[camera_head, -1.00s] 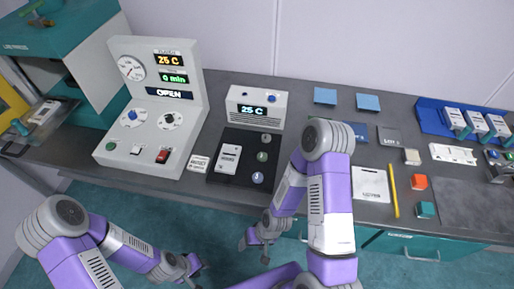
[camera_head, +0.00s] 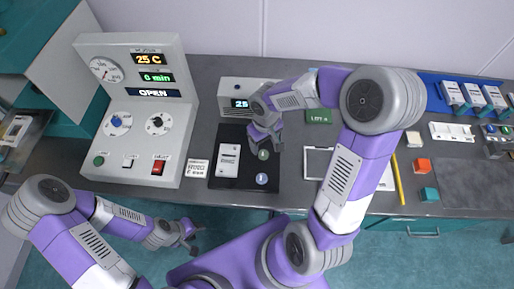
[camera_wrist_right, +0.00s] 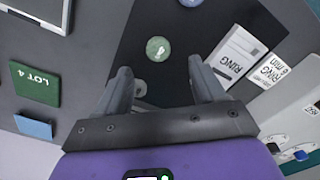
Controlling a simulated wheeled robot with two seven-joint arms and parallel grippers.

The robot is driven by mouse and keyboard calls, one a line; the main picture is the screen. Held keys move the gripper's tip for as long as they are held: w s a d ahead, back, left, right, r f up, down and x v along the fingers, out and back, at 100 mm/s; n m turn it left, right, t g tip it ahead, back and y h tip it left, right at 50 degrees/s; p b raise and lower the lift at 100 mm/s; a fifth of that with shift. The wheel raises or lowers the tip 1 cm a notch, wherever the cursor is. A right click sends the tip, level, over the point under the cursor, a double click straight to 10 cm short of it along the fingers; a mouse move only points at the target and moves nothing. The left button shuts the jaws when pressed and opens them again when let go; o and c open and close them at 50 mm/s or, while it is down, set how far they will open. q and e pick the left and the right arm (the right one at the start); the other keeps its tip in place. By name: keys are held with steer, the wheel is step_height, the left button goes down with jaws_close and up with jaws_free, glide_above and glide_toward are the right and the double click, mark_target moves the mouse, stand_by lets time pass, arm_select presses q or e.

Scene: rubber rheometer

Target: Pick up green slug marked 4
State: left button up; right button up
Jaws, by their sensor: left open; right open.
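A round green slug (camera_head: 263,154) lies on the black mat (camera_head: 228,180). It also shows in the right wrist view (camera_wrist_right: 158,49), just ahead of the gap between my right fingers; its mark is too small to read surely. A grey-blue slug (camera_head: 262,178) lies nearer the front of the mat. A third, greyish disc (camera_wrist_right: 140,88) shows beside the left finger in the wrist view and is hidden in the head view. My right gripper (camera_head: 265,138) is open and empty above the mat's back part. My left gripper (camera_head: 192,238) is open and empty, low in front of the bench.
A white RING card box (camera_head: 228,160) lies on the mat's left side. The large control panel (camera_head: 140,110) is at left. A green LOT 4 card (camera_head: 318,117) and a white-framed tray (camera_head: 318,149) lie to the right.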

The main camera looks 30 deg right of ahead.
mark_target(264, 154)
steer(key=f+b, duration=0.1)
steer(key=f, duration=0.6)
steer(key=shift+d+f, duration=0.1)
steer(key=shift+d, duration=0.1)
steer(key=c, duration=1.1)
